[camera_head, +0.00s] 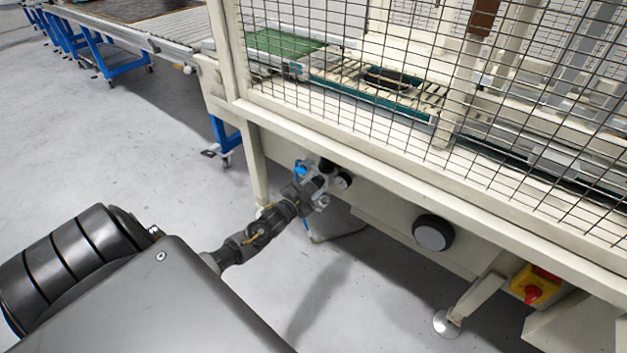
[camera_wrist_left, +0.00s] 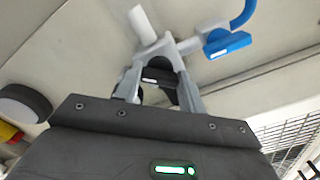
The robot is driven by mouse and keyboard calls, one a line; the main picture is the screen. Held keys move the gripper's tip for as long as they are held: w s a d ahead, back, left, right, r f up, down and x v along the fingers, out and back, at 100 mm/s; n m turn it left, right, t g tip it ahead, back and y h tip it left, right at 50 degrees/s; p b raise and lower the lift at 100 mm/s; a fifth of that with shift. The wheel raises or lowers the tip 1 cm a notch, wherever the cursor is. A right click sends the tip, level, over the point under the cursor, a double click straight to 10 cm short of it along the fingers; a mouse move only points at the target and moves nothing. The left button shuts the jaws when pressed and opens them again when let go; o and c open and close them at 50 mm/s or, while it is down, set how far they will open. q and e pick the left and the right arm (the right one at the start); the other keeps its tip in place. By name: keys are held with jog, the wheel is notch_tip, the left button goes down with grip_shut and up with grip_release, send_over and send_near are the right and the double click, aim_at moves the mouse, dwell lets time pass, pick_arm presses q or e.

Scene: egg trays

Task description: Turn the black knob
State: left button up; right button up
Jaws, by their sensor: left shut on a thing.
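My left gripper (camera_head: 318,190) reaches in from the left to a grey pipe fitting under the lower beam of the machine. In the left wrist view, the left gripper's fingers (camera_wrist_left: 160,85) are shut on a small black knob (camera_wrist_left: 158,76) at the fitting. The grey fitting (camera_wrist_left: 148,28) has a blue handle (camera_wrist_left: 228,44) beside the fingers; the blue handle also shows in the head view (camera_head: 301,168). The fingers partly hide the knob, so its turn angle cannot be told. The right gripper is not in view.
A larger round black part with a grey face (camera_head: 433,234) sits on the machine frame to the right. A red switch on a yellow box (camera_head: 533,291) is farther right. Wire mesh (camera_head: 420,110) covers the machine above.

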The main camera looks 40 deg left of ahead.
pick_arm(q)
jog(key=shift+m, duration=0.8)
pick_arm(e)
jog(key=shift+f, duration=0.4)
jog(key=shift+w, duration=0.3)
pick_arm(q)
jog(key=o, duration=1)
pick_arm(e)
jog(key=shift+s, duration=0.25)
pick_arm(q)
jog(key=s+p, duration=0.1)
jog(key=s, duration=0.9)
jog(key=shift+s+d+p, duration=0.1)
jog(key=shift+s+p, duration=0.25)
jog(key=shift+s, duration=0.05)
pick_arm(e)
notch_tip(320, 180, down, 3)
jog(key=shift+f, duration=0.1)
